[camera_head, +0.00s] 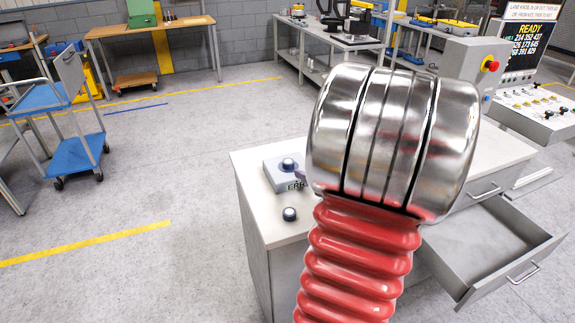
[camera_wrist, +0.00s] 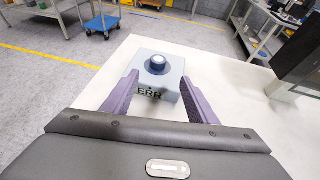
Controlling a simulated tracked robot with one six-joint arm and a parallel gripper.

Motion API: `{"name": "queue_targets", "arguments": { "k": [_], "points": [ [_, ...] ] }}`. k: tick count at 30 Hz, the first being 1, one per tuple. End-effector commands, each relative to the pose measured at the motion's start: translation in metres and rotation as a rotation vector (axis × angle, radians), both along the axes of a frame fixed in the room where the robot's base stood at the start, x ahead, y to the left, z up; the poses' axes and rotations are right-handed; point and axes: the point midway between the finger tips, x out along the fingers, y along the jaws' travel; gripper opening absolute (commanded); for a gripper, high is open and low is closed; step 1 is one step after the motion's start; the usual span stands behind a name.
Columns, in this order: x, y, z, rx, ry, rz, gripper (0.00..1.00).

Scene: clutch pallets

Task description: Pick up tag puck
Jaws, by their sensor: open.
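Two similar dark round pucks with pale tops show in the head view. One puck (camera_head: 288,164) sits on a grey box (camera_head: 273,178) marked ERR, and the other puck (camera_head: 289,214) lies on the white cabinet top near its left edge. In the wrist view the puck (camera_wrist: 157,64) on the box (camera_wrist: 172,78) is upright and central. My gripper (camera_wrist: 158,80) is open, its purple fingers to either side of the box's front face. Nothing is held. The loose puck is not visible in the wrist view. My arm hides most of my gripper in the head view.
The cabinet top (camera_head: 262,222) is mostly bare around the box. An open empty drawer (camera_head: 485,245) juts out at the right. A control box with a red button (camera_head: 489,64) and a READY screen (camera_head: 525,45) stand behind. A blue cart (camera_head: 75,155) stands left on open floor.

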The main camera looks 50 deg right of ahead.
Motion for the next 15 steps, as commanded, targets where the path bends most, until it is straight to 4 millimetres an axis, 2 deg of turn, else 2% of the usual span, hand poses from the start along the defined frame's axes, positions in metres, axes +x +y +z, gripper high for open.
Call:
{"name": "queue_targets", "arguments": {
  "k": [9,15],
  "points": [
    [0.040,-0.014,-0.018,0.000,0.002,0.004,0.53],
    [0.060,-0.022,-0.027,0.000,0.002,0.004,0.53]
  ]
}}
